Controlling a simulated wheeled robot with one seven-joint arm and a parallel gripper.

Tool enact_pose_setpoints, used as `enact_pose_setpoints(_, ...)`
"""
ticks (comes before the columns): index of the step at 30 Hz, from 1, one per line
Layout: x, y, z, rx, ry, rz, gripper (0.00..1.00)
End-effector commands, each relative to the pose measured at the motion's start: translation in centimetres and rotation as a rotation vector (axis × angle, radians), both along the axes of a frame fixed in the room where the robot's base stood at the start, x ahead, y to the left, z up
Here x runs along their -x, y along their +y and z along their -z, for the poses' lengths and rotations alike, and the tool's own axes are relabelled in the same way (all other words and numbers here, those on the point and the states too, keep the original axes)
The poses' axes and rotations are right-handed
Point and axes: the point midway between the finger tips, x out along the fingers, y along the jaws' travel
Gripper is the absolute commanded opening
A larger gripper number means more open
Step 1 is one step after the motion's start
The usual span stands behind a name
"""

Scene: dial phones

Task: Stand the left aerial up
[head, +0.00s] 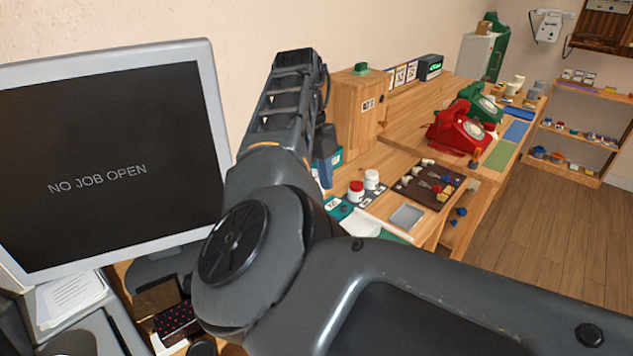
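I cannot make out the left aerial in the head view; it may be hidden or too small to see. A small dark box with a green lit display (430,67) stands at the back of the bench, and I see no clear rod on it. My arm rises across the middle of the view and covers part of the bench. Its far end, with my gripper (295,58), is dark and points up and away in front of the wall. The fingers are not clear, so I cannot tell whether they are open or shut.
A monitor (112,150) reading "NO JOB OPEN" fills the left. A wooden cabinet (356,112), red phone (458,131), green phone (480,103) and brown parts tray (415,184) stand on the bench. The wooden floor (535,215) at right is clear.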

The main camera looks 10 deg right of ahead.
Motion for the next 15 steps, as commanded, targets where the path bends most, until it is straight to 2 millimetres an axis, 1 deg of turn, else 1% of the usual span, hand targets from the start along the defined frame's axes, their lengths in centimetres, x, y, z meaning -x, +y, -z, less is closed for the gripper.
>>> enact_pose_setpoints(1,0.0,0.0,-0.6,0.001,-0.001,0.001,0.43)
enact_pose_setpoints(3,0.0,0.0,-1.2,0.000,-0.001,0.001,0.43)
enact_pose_setpoints(15,0.0,-0.1,-4.1,0.001,-0.001,0.001,0.43)
